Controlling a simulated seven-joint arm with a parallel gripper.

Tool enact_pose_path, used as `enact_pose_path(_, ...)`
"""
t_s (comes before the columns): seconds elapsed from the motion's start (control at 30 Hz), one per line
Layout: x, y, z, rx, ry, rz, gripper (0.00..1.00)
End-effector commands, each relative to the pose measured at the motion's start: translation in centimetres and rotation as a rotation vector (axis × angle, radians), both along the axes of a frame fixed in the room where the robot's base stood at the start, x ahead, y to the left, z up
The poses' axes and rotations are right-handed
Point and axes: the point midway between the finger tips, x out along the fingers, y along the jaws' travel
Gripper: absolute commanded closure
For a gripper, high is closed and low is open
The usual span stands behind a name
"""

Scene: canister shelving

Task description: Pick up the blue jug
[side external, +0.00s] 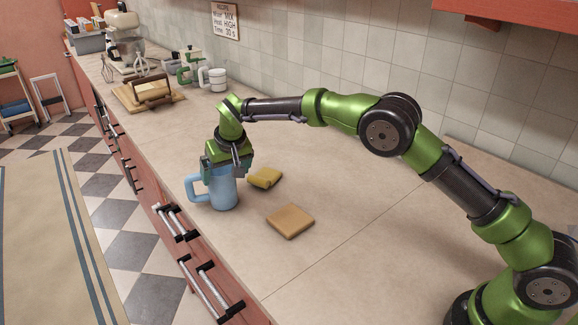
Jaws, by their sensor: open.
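The blue jug (224,194) stands upright on the countertop near its front edge, with its handle pointing left. My gripper (229,168) is directly over the jug and points down, its fingers at the level of the jug's rim. The gripper is open. The rim is partly hidden behind the gripper, so I cannot tell whether the fingers touch the jug or straddle its wall.
A yellow sponge (265,178) lies just right of the jug, and a flat tan square (290,221) lies to its lower right. A wooden board (148,97), a white mug (217,79) and a mixer (122,35) stand farther back. The counter's (370,220) right part is clear.

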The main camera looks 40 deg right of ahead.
Motion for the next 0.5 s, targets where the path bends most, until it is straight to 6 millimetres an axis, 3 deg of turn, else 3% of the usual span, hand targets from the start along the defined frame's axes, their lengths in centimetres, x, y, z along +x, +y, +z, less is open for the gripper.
enact_pose_path(0.33, 1.7, 0.3, -4.1, -0.001, 0.000, 0.001, 0.00)
enact_pose_path(0.5, 2.1, 0.3, -4.8, 0.000, -0.002, 0.001, 0.00)
